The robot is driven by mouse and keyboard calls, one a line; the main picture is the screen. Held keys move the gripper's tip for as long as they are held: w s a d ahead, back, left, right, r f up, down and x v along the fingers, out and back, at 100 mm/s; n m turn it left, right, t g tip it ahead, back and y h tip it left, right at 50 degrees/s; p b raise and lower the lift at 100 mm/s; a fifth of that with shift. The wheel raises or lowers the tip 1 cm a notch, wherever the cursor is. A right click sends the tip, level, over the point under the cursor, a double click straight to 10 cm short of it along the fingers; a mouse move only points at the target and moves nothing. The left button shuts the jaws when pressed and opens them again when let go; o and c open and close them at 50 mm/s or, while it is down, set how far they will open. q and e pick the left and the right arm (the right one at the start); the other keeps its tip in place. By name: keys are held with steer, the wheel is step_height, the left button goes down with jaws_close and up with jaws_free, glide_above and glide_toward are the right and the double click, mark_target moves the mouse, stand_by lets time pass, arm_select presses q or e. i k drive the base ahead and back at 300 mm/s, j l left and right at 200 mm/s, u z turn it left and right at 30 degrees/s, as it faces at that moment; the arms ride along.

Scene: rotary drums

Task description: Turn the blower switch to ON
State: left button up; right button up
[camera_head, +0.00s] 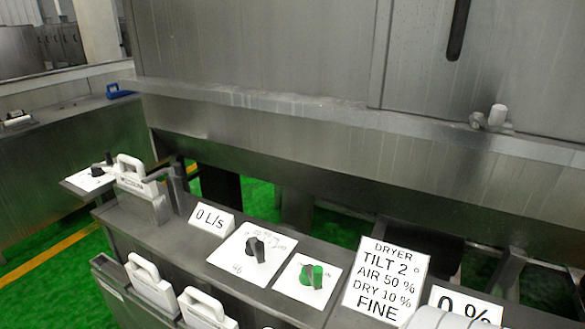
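A green knob (312,277) sits on a white plate on the metal control ledge, at the lower middle. A black knob (255,249) sits on a larger white plate with dial markings, just left of it. Another black knob (97,170) sits on a small white plate at the far left end. I cannot read a blower label or an ON mark, so I cannot tell which knob is the blower switch.
White signs stand on the ledge: "0 L/s" (211,219), a dryer sign (385,281) and "0 %" (465,304). White-handled items (153,288) hang along the front edge. A large metal machine (270,60) rises behind. Green floor (50,275) shows at left.

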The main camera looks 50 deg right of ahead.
mark_target(310, 275)
steer(key=z, duration=0.4)
steer(key=l+z, duration=0.15)
steer(key=z, duration=0.6)
steer(key=i+l+z, duration=0.1)
steer(key=z, duration=0.3)
steer(key=j, duration=0.25)
steer(key=i+j+u, duration=0.1)
steer(key=i+j, duration=0.05)
steer(key=j, duration=0.05)
